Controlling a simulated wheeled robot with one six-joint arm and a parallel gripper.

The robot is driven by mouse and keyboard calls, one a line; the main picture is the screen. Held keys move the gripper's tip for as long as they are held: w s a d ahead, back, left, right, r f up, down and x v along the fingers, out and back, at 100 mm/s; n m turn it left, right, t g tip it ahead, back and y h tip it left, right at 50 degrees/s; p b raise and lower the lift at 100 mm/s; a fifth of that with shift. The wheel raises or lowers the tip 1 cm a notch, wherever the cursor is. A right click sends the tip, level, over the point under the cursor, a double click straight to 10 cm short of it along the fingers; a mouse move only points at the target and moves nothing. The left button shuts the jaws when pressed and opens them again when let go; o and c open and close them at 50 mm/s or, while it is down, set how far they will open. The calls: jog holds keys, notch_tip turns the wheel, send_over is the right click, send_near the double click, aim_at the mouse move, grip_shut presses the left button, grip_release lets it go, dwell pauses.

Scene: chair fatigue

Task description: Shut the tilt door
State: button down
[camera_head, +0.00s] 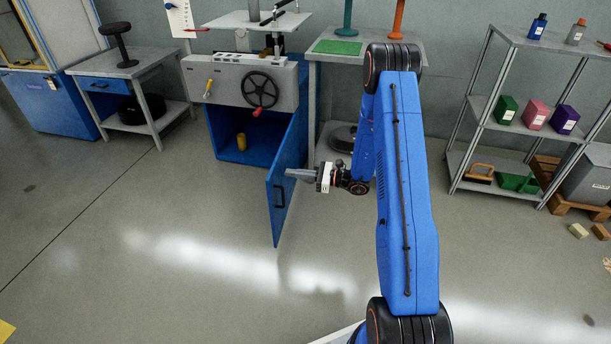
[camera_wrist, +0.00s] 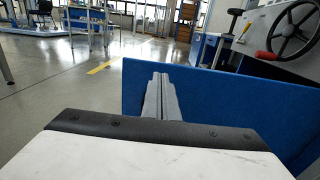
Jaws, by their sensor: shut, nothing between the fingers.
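The blue tilt door (camera_head: 292,150) stands swung open at the right side of the blue cabinet under the grey machine. Its dark handle (camera_head: 279,196) shows on the face towards the camera. My gripper (camera_head: 289,173) is shut and empty, its grey fingers pointing left over the door's face. In the wrist view the shut fingers (camera_wrist: 160,97) stand in front of the blue door panel (camera_wrist: 235,105). I cannot tell whether the fingertips touch the door. The handle does not show in the wrist view.
The cabinet opening (camera_head: 225,130) holds a yellow cylinder (camera_head: 241,142). A black handwheel (camera_head: 260,89) with a red grip sits above it on the machine (camera_head: 225,80). A grey table (camera_head: 325,75) stands right of the cabinet. The floor in front is clear.

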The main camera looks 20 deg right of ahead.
aim_at(274, 171)
jog(key=shift+x, duration=2.1)
